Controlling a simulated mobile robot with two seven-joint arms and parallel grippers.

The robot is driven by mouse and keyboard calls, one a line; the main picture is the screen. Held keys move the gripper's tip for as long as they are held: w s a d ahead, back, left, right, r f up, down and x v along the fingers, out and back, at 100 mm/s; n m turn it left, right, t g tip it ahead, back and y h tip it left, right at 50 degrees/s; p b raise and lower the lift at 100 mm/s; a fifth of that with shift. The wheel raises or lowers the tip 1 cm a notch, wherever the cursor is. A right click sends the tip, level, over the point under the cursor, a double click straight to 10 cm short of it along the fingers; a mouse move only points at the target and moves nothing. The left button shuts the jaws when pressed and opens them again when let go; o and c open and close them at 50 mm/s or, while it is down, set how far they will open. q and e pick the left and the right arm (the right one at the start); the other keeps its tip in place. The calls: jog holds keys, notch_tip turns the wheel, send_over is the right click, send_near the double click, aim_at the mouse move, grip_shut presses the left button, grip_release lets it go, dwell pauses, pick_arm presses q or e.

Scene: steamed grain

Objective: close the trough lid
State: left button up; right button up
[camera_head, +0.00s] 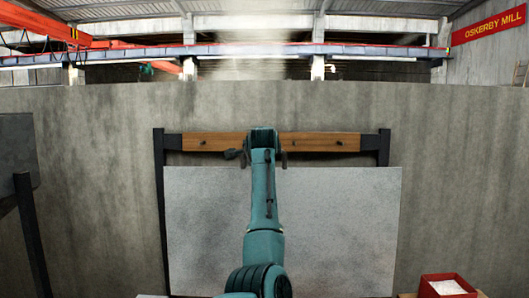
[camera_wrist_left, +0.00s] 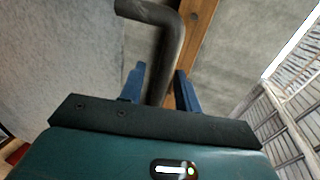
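The lid (camera_head: 330,225) looks like a wide, speckled grey panel standing upright in the middle of the head view; the same speckled surface (camera_wrist_left: 60,50) shows in the left wrist view. A dark bent bar, seemingly its handle (camera_wrist_left: 168,50), passes between the fingers of my left gripper (camera_wrist_left: 160,85). Gaps show between the bar and the blue fingers, which look open. In the head view my left arm reaches up in front of the panel and hides its middle and most of the handle and gripper. The trough itself is not clearly visible. My right gripper is not in view.
A wooden beam (camera_head: 320,142) runs between two dark posts (camera_head: 383,150) just above the panel. A red box (camera_head: 448,278) with pale contents stands at bottom right. A dark framed structure (camera_head: 28,215) is at far left. A concrete wall (camera_head: 460,150) stands behind.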

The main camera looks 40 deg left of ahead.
pick_arm(q)
grip_shut()
dwell(0.3)
jog(key=shift+f, duration=0.1)
